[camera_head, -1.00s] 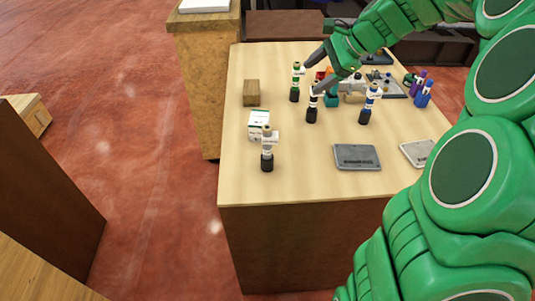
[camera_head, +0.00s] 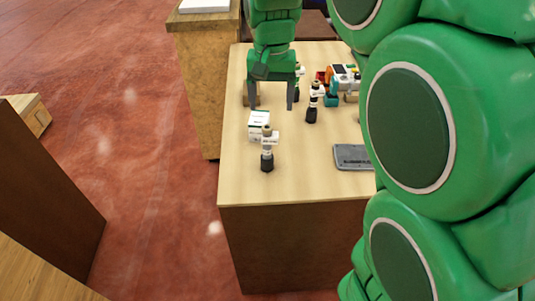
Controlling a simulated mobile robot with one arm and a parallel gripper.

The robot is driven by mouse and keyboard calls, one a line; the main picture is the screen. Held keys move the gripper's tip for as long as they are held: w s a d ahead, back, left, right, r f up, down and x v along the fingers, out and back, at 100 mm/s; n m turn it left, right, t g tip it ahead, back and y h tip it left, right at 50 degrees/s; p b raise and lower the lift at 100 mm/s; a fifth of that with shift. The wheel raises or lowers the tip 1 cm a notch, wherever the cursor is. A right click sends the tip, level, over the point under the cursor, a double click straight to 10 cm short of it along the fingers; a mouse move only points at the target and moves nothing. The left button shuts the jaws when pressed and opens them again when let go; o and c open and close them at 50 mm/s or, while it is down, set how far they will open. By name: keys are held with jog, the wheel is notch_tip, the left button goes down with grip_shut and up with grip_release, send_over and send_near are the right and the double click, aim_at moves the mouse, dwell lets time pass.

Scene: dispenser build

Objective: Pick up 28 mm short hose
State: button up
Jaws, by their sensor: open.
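My gripper (camera_head: 271,108) is open and empty, pointing down over the left part of the table, with its two grey fingers apart. A similar upright piece (camera_head: 312,105) stands to the right of the fingers. Another (camera_head: 299,82) is mostly hidden behind the right finger. Their labels are too small to read, so I cannot tell which thing is the 28 mm short hose.
A grey flat tray (camera_head: 352,156) lies to the right, partly covered by my arm. Orange, teal and white items (camera_head: 343,78) stand farther back. The table's front left is clear.

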aim_at(270, 134)
jog(key=shift+s+a+f, duration=0.1)
jog(key=shift+s+f, duration=0.05)
jog(key=shift+f, duration=5.7)
grip_shut()
